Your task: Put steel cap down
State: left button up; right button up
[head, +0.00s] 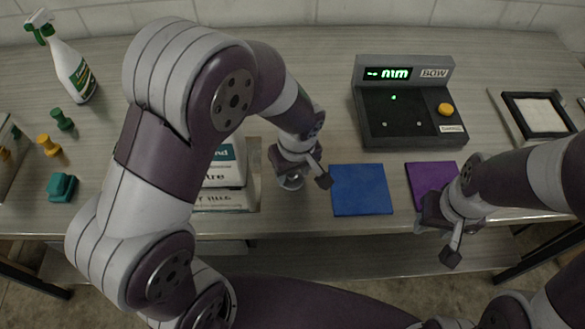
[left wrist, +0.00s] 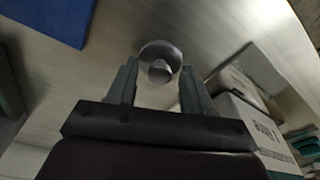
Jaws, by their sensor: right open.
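The steel cap (left wrist: 160,62) is a round, shiny metal piece with a raised centre. In the left wrist view it sits between the two fingertips of my left gripper (left wrist: 158,80), which flank it closely on both sides. In the head view the cap (head: 291,181) shows beneath my left gripper (head: 292,172), over the table between the white boxes and the blue mat. Whether its underside touches the table is hidden. My right gripper (head: 437,221) is open, at the front edge of the purple mat (head: 430,176); its fingertips are hard to see.
The blue mat (head: 361,190) lies right of the left gripper. White boxes (head: 226,200) stand close on its left. A dark scale (head: 410,115) with a green display is behind the mats. A spray bottle (head: 70,65) and small coloured pieces (head: 62,186) are far left. A framed tray (head: 540,115) is right.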

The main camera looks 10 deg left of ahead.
aim_at(296, 186)
pick_arm(q)
jog(key=shift+r, duration=0.1)
notch_tip(296, 186, up, 12)
jog(key=s+d, duration=0.1)
jog(key=shift+s+p, duration=0.15)
jog(key=shift+p, duration=0.2)
dwell(0.4)
